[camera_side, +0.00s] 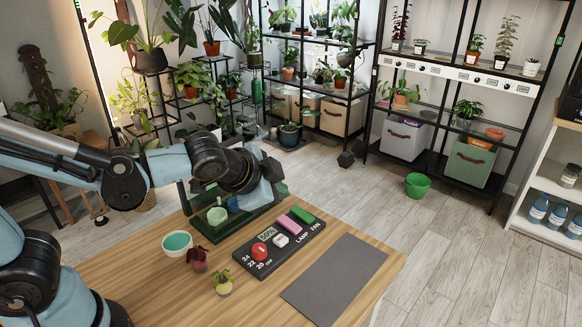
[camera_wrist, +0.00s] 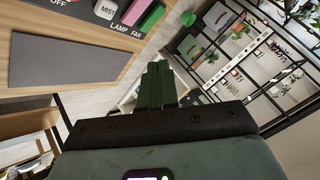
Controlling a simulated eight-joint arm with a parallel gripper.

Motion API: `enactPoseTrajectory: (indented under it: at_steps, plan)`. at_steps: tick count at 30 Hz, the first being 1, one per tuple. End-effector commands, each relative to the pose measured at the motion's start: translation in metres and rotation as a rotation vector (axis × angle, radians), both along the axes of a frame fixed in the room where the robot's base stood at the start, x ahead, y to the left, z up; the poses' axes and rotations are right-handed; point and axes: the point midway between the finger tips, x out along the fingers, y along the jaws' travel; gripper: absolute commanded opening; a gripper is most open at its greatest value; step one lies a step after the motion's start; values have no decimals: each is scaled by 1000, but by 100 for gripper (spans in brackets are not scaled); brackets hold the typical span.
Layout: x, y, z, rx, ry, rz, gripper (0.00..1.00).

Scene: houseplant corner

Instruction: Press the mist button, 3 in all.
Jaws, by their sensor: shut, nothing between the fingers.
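The mist button (camera_side: 281,240) is a small white key on a dark control panel (camera_side: 262,268) on the wooden table. In the wrist view the mist button (camera_wrist: 106,8) shows its MIST label at the top edge. A display (camera_side: 267,234) on the panel seems to read 50%. A red knob (camera_side: 259,251), a pink LAMP key (camera_side: 289,225) and a green FAN key (camera_side: 303,214) sit around the button. My gripper (camera_wrist: 159,68) is shut and empty, apart from the button, which lies to its upper left in the wrist view. The fingers are hard to make out in the side view.
A grey mat (camera_side: 335,279) lies right of the panel. A green see-through container (camera_side: 207,233) stands behind, under my wrist. Plant shelves (camera_side: 455,100) stand beyond open floor.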

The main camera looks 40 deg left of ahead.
Motion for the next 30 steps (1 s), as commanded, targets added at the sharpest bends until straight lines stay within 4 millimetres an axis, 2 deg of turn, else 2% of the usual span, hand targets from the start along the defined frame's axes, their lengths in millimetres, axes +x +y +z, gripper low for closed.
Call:
enactPoseTrajectory:
  at_steps: [13, 30]
  plan:
    - [0, 0, -7, -1, 1, 2, 0]
    - [0, 0, -65, -2, 1, 1, 0]
